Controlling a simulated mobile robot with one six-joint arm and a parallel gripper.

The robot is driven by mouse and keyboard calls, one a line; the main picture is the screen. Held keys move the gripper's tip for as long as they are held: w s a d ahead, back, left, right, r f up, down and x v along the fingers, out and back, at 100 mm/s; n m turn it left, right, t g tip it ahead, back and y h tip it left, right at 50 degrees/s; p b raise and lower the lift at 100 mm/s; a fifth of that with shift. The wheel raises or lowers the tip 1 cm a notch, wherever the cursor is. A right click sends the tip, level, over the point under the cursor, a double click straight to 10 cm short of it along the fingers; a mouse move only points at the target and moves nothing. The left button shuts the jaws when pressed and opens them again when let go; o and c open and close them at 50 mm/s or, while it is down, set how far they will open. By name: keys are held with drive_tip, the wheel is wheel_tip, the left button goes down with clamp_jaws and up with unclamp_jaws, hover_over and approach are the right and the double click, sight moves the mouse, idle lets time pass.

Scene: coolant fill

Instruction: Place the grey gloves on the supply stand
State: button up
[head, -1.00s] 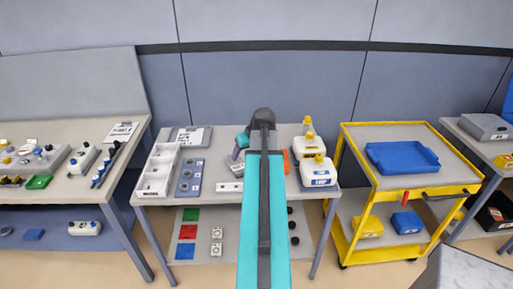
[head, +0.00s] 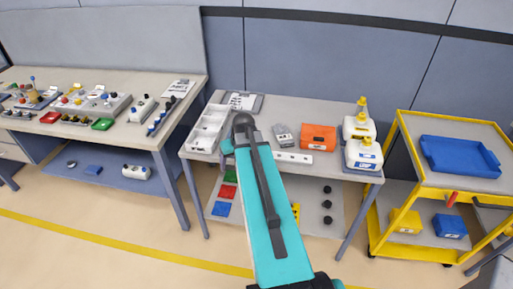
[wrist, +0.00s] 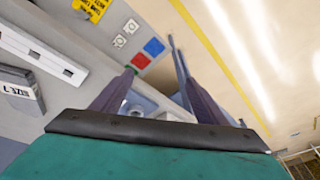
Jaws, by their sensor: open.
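A small grey packet (head: 283,135) lies on the middle table beside an orange box; I take it to be the grey gloves. A dark grey item with a white size label (wrist: 20,90) is at the left edge of the wrist view and looks like the same packet. My gripper (wrist: 157,76) is open, with nothing held between its fingers. It is above the table's left part, left of the packet and apart from it. In the head view my arm hides the gripper. I cannot tell which piece of furniture is the supply stand.
The middle table (head: 308,111) holds a white divided tray (head: 209,128), a clipboard, the orange box (head: 318,137) and white jugs (head: 363,153). A yellow cart (head: 404,118) with a blue tray (head: 459,156) stands right. A cluttered workbench (head: 178,131) stands left, across a floor gap.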

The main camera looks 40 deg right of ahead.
drive_tip(key=s+a+f+n+g+b, duration=0.1)
drive_tip(key=a+f, duration=0.4)
drive_tip(key=a, duration=0.4)
drive_tip(key=s+a+f+n+g, duration=0.1)
drive_tip(key=a+f, duration=0.4)
drive_tip(key=a, duration=0.4)
drive_tip(key=s+a+f+n+g+b, duration=0.1)
drive_tip(key=s+a+f, duration=0.1)
drive_tip(key=a+f, duration=0.55)
drive_tip(key=s+a+f+g+b, duration=0.3)
drive_tip(key=s+f+b, duration=0.1)
drive_tip(key=s+f, duration=0.8)
drive_tip(key=s+a+f+g+b, duration=0.3)
drive_tip(key=s+f+b, duration=0.1)
drive_tip(key=s+f, duration=0.8)
drive_tip(key=shift+s+f+n+b, duration=0.3)
drive_tip(key=shift+s+f+b, duration=0.1)
drive_tip(key=shift+s, duration=0.25)
drive_tip(key=shift+a, duration=0.1)
drive_tip(key=c, duration=0.9)
